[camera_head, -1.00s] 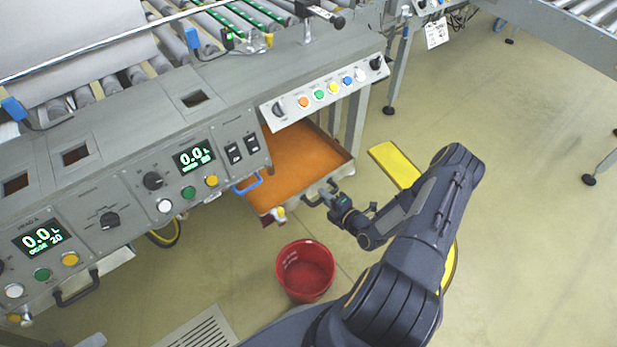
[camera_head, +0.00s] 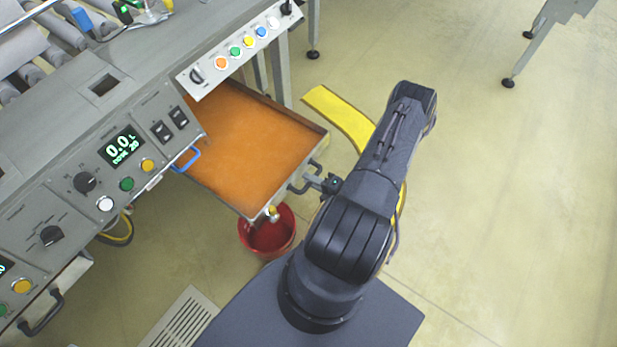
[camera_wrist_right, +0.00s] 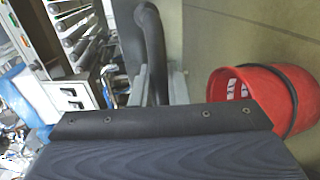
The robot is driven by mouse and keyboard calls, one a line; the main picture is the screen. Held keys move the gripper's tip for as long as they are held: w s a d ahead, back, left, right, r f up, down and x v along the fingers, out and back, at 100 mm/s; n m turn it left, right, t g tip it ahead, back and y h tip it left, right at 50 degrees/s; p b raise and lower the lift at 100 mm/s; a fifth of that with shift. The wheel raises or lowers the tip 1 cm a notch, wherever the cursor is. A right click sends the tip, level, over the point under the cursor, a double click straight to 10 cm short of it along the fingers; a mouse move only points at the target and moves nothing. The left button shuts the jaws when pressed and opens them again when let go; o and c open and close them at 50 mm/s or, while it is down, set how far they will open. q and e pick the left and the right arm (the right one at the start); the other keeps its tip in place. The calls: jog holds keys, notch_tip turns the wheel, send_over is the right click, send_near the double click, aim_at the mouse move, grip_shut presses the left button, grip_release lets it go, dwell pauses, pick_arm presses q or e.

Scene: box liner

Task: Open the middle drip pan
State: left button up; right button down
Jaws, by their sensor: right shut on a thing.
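The drip pan (camera_head: 250,145) is a grey tray with an orange inside, pulled well out from under the machine's front panel. Its front wall faces my arm and carries a dark handle (camera_head: 298,185) and a small tap (camera_head: 271,212). My right gripper (camera_head: 312,182) is at this handle and shut on it. In the right wrist view, the curved dark handle (camera_wrist_right: 152,45) runs between the grey fingers (camera_wrist_right: 158,85). The gripper partly hides the handle in the head view. My left gripper is not in view.
A red bucket (camera_head: 268,238) stands on the floor below the pan's front corner; it also shows in the right wrist view (camera_wrist_right: 265,95). A yellow floor strip (camera_head: 340,115) lies right of the pan. A floor grate (camera_head: 180,325) lies at lower left.

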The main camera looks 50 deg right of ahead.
jog(key=c, duration=1.5)
grip_release()
jog(key=p+v, duration=0.2)
jog(key=v, duration=0.5)
jog(key=shift+s, duration=0.4)
jog(key=shift+r, duration=0.1)
